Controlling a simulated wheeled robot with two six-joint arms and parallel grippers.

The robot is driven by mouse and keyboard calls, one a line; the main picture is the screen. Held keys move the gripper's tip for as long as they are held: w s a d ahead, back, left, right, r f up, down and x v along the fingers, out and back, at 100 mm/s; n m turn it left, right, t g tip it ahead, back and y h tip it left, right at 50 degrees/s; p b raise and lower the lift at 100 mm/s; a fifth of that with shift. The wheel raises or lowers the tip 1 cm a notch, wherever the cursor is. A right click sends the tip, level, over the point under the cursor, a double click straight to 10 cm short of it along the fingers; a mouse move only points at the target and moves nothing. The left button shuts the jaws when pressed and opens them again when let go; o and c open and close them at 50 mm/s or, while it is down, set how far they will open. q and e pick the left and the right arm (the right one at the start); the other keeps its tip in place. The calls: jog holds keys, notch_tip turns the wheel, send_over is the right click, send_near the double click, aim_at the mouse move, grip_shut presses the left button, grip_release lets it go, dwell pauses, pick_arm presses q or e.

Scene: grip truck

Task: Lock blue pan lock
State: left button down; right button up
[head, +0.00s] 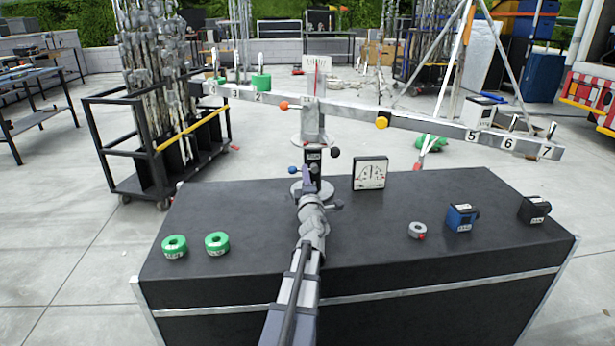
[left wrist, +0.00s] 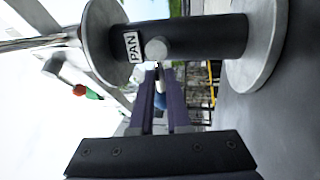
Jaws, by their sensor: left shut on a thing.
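The blue pan lock (head: 292,170) is a small blue-ended knob at the left side of the dark upright post in the head view. In the left wrist view its blue end (left wrist: 162,89) shows between my purple fingers, beside the round grey boss of the post. My left gripper (head: 308,176) reaches up to the post and is shut on the pan lock; its fingertips (left wrist: 157,70) lie close to the boss. The exact contact is partly hidden. A PAN label (left wrist: 133,46) sits on the post. My right gripper is not in view.
The post stands on a dark case top (head: 240,275). A long numbered beam (head: 390,117) crosses above it. Green rings (head: 174,247), a meter (head: 370,173), a grey ring (head: 417,230), a blue block (head: 461,217) and a black block (head: 534,209) rest on the case. Its front area is mostly clear.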

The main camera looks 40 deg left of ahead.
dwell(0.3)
pick_arm(q)
jog(key=c, duration=0.9)
grip_release()
jog(key=shift+d, duration=0.1)
jog(key=b+v, duration=0.1)
jog(key=v, duration=0.6)
jog(key=shift+s+d+f+b, duration=0.1)
jog(key=shift+s+d+b, duration=0.15)
jog(key=shift+b, duration=0.05)
jog(key=shift+a, duration=0.1)
